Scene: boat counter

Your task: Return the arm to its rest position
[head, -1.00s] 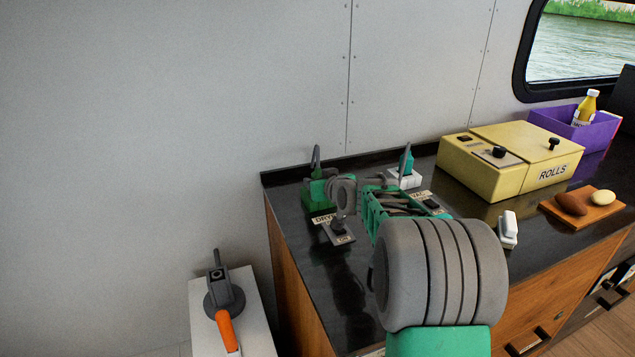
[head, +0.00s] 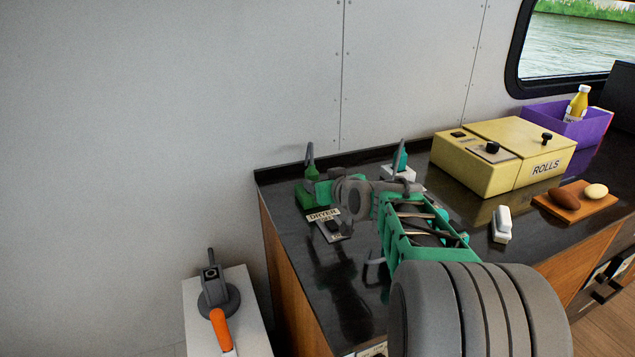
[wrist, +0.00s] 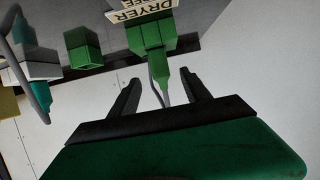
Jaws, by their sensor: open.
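My arm (head: 425,230) reaches over the dark counter from the lower right in the head view, its far end close to a green socket block (head: 309,197) by the DRYER label. I cannot make out my fingers there. In the wrist view my gripper (wrist: 163,90) has two black fingers spread apart with nothing clasped. Beyond the fingers is the green block (wrist: 150,36) with a green plug (wrist: 158,70) and grey cord. The plug appears in line with the gap, but I cannot tell how far away it is.
On the counter (head: 345,310) are a white block with a teal plug (head: 400,162), a yellow ROLLS box (head: 505,155), a white switch-like piece (head: 502,225), a board with rolls (head: 575,207) and a purple bin (head: 570,125). A white stand with an orange-handled lever (head: 218,325) is at lower left.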

